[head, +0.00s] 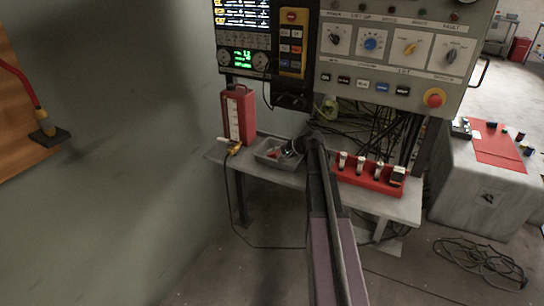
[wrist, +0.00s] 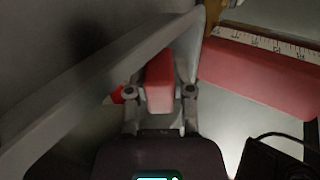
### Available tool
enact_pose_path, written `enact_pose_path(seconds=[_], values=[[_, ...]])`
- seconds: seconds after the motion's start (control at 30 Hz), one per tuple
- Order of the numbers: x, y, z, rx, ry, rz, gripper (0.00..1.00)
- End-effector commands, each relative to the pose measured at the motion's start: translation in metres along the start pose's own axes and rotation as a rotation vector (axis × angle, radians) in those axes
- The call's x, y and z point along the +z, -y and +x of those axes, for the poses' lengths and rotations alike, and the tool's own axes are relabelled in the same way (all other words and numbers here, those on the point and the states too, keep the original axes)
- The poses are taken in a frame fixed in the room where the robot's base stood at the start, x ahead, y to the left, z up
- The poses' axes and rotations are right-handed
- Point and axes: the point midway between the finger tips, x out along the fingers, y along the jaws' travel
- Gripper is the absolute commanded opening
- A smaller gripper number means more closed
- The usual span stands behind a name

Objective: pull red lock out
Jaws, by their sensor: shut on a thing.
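In the wrist view, the red lock (wrist: 159,85) is a red block with a pale, worn lower end. It sits between the two fingers of my gripper (wrist: 160,97), which are closed on its sides. A grey upright metal part stands right behind it, and I cannot tell whether the lock touches it. A smaller red piece (wrist: 117,94) shows just left of the fingers. In the head view, my arm reaches to the bench beside the grey tray (head: 268,158). My fingers and the lock cannot be made out there.
A red box with a white scale (head: 238,115) stands left of the tray; its scale side lies at right in the wrist view (wrist: 265,80). A red tool rack (head: 365,178) is right of my arm, under the control panel (head: 390,60).

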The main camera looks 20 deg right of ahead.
Motion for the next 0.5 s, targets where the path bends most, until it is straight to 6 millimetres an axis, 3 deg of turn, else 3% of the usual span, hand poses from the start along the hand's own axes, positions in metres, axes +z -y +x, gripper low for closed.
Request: enact_pose_path(seconds=[0.3,0.33,0.47,0.5], values=[[-0.0001,-0.0005,0.0002,0.000,0.000,0.000,0.00],[-0.0001,-0.0005,0.0002,0.000,0.000,0.000,0.33],[-0.0001,-0.0005,0.0002,0.000,0.000,0.000,0.70],[-0.0001,-0.0005,0.0002,0.000,0.000,0.000,0.70]])
